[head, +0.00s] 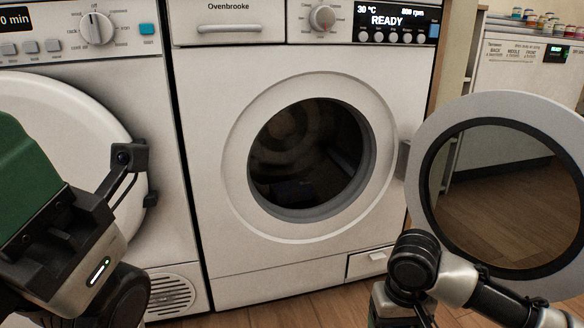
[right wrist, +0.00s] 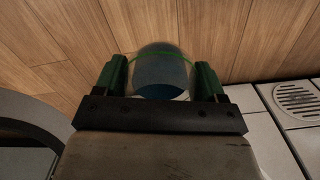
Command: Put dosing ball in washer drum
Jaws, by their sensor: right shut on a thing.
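The washer (head: 210,150) stands in the middle of the head view, its display reading READY. Its round door (head: 440,115) is swung open to the right. The washer drum (head: 310,150) is dark inside, with a dim, unclear shape low in it. In the right wrist view, my right gripper (right wrist: 160,75) is shut on the dosing ball (right wrist: 163,72), a bluish see-through ball with a green band, above the floor. The ball does not show in the head view. My left gripper (head: 30,185) is at the left edge, partly cut off; its opening is unclear.
Another white machine (head: 90,70) with a shut round door stands close on the left. A third appliance (head: 520,80) with several small jars on top is at the back right. Wood floor (head: 330,300) lies in front. The open door takes up the right side.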

